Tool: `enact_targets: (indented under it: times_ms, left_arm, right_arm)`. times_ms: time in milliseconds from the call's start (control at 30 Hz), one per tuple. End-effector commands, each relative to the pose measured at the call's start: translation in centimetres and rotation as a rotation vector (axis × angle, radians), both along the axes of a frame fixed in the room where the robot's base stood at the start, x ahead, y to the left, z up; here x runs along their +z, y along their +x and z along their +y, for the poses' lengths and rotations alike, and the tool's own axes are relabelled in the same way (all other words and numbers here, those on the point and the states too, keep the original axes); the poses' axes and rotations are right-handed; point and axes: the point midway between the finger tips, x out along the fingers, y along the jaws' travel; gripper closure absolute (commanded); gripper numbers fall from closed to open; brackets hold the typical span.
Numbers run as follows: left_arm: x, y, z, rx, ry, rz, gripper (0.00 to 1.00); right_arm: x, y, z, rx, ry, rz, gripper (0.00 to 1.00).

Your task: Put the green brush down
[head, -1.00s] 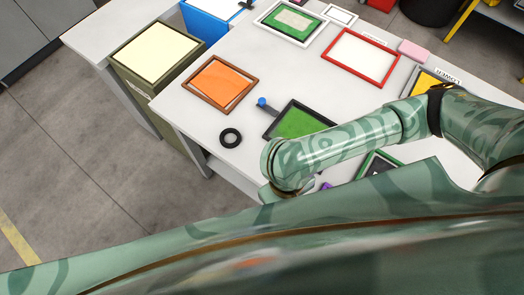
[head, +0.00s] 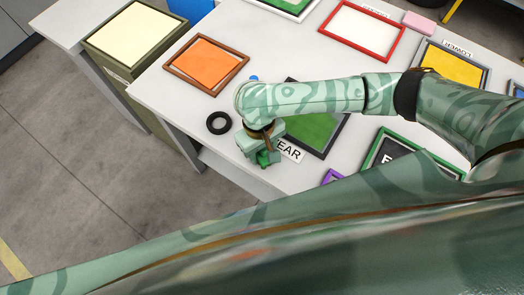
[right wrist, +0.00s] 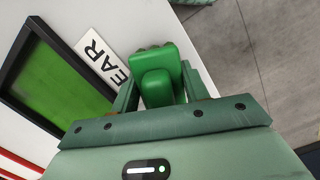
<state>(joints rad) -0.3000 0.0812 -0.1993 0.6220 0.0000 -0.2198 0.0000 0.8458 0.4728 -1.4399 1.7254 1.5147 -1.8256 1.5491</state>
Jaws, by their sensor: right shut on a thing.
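My right gripper (head: 262,150) is shut on a green brush (head: 266,158), near the table's front edge. I cannot tell whether the brush touches the table (head: 235,172). Beside it lies a white label (head: 290,150) whose visible letters read "EAR". My left gripper is not in view.
A dark-framed green panel (head: 322,128) lies right of the gripper, partly behind my arm. A black ring (head: 219,123) and an orange framed panel (head: 206,65) lie to the left. A green-framed dark panel (head: 385,147) lies to the right. The floor begins past the front edge.

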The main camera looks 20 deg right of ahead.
Motion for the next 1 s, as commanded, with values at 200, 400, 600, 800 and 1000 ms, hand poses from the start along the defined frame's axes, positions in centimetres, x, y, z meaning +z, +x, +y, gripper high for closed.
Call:
enact_targets:
  times_ms: [200, 400, 600, 800, 1000]
  left_arm:
    - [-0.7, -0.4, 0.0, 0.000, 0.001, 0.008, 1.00]
    - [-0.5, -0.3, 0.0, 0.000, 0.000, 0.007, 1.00]
    - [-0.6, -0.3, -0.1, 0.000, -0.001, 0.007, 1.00]
    - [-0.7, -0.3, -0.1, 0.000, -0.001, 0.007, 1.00]
    - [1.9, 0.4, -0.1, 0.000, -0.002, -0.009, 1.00]
  right_arm:
    - [-0.9, 0.0, 0.0, 0.000, 0.000, -0.002, 0.83]
    - [-1.0, 0.0, 0.0, 0.000, 0.001, -0.001, 0.49]
    - [-1.1, 0.0, 0.0, 0.000, 0.000, -0.001, 0.33]
    - [-0.8, 0.1, 0.0, 0.000, 0.000, -0.003, 0.33]
    - [3.4, 0.6, 0.1, 0.000, 0.001, -0.007, 0.33]
